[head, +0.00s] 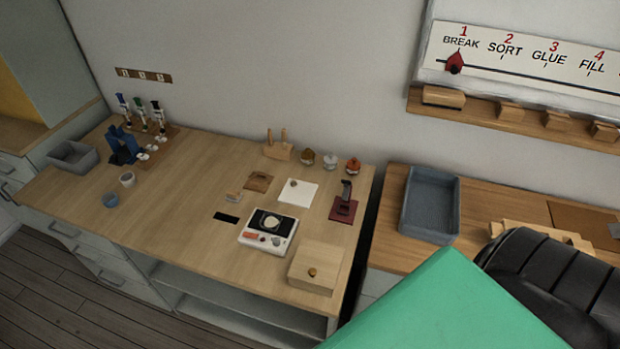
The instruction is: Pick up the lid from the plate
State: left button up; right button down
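A white device (254,243) with a dark top plate (257,217) sits near the front of the light wooden bench. A pale round piece (272,222) lies on that dark plate; it looks like a lid, but it is too small to be sure. Behind it is a flat white square (304,194) with a small round brownish object (293,183) on it. I cannot tell for certain which of these is the lid. Neither of my grippers is in view.
A wooden box (312,265) with a round knob stands right of the device. A dark red stand (344,208), a black pad (227,218) and several small jars (331,160) are nearby. A grey tray (430,204) is on the right bench.

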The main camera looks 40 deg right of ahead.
aim_at(271, 221)
jog(key=z, duration=0.8)
jog(key=l+z, duration=0.35)
jog(key=l, duration=0.3)
jog(key=k+l, duration=0.05)
